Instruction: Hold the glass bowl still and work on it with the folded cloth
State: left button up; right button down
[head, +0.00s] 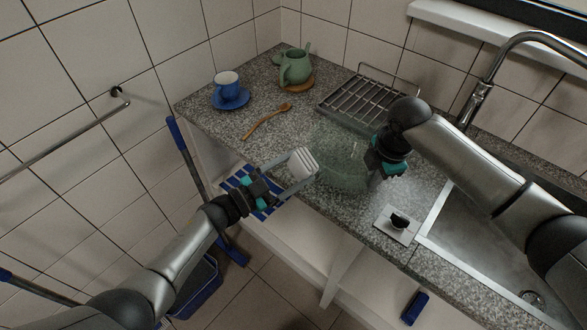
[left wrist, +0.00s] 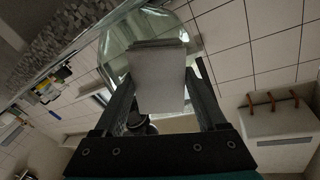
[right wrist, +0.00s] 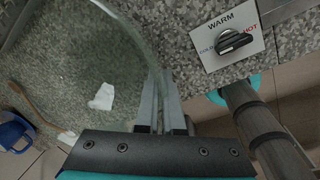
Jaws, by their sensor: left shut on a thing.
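The clear glass bowl (head: 338,168) stands on the granite counter near its front edge. My right gripper (head: 378,168) is at the bowl's right side, and in the right wrist view its fingers (right wrist: 162,115) are close together on the glass rim. My left gripper (head: 288,180) is shut on the white folded cloth (head: 303,163) at the bowl's left side. The cloth (left wrist: 160,85) also shows between the fingers in the left wrist view, with the bowl (left wrist: 150,28) behind it. I cannot tell whether the cloth touches the glass.
A wire rack (head: 355,98) is behind the bowl. A wooden spoon (head: 266,121), blue cup (head: 227,83) on a saucer and green teapot (head: 296,67) are at the back left. A control knob plate (head: 397,224) and the sink (head: 490,250) lie to the right.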

aim_at(323, 170)
pick_arm(q)
jog(key=shift+w+d+r, duration=0.1)
jog(key=shift+w+d, duration=0.15)
jog(key=shift+d, duration=0.2)
dwell(0.4)
jog(key=shift+s, duration=0.15)
jog(key=shift+s+d, duration=0.5)
jog(key=shift+s, duration=0.2)
jog(key=shift+s+d, duration=0.1)
jog(key=shift+s+d, duration=0.5)
jog(key=shift+s, duration=0.05)
jog(key=shift+w, duration=0.15)
jog(key=shift+w+a, duration=0.45)
jog(key=shift+w, duration=0.3)
jog(key=shift+w+a, duration=0.45)
jog(key=shift+w, duration=0.3)
jog(key=shift+s+d, duration=0.55)
jog(key=shift+s, duration=0.25)
jog(key=shift+s+d, duration=0.5)
jog(key=shift+s, duration=0.3)
pick_arm(e)
jog(key=shift+a, duration=0.1)
